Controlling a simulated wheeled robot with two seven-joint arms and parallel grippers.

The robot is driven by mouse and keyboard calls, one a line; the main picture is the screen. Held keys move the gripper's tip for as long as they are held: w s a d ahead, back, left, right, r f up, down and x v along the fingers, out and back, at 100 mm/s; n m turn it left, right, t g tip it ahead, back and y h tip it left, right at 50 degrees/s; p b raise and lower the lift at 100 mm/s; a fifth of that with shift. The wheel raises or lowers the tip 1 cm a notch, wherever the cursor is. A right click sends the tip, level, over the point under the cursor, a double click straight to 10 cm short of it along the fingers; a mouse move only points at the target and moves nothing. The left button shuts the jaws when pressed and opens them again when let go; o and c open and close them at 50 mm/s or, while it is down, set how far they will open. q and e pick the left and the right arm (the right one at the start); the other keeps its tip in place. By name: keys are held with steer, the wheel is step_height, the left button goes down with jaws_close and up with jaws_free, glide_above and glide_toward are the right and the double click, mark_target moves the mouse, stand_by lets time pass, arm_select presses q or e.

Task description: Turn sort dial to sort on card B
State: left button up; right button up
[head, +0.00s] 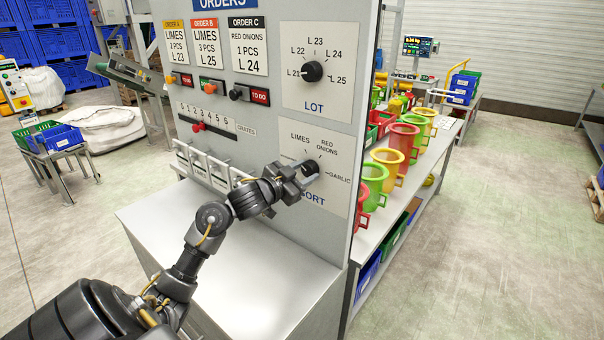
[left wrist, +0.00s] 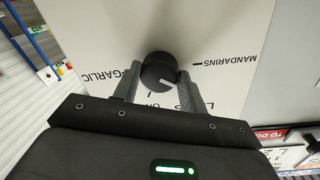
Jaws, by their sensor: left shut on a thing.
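The sort dial (head: 310,168) is a round black knob on the pale SORT plate (head: 340,196), low on the grey panel. LIMES is printed at its upper left, RED ONIONS at its upper right and GARLIC at its right. My left gripper (head: 302,173) is shut on the dial. In the left wrist view the dial (left wrist: 158,68) sits between the two fingers, its white mark toward the lower right. MANDARINS is at right there, GARLIC at left; the fingers hide part of the labels. Card B (head: 206,46) reads LIMES, L 25. My right gripper is not seen.
A LOT dial (head: 312,71) is above the SORT plate. Order switches and a crates slider (head: 198,127) are at left on the panel. A metal shelf (head: 223,280) juts out below. Coloured buckets (head: 374,177) stand on a rack at right.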

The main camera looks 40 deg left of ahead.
arm_select(q)
steer(key=m+b, duration=0.1)
steer(key=m, duration=0.3)
steer(key=shift+m, duration=0.3)
steer(key=shift+b, duration=0.3)
steer(key=o, duration=1)
steer(key=shift+s, duration=0.1)
steer(key=shift+s, duration=0.3)
steer(key=s, duration=0.3)
steer(key=s+b, duration=0.1)
steer(key=s, duration=0.6)
steer(key=shift+r+b, duration=0.4)
steer(key=shift+a, duration=0.1)
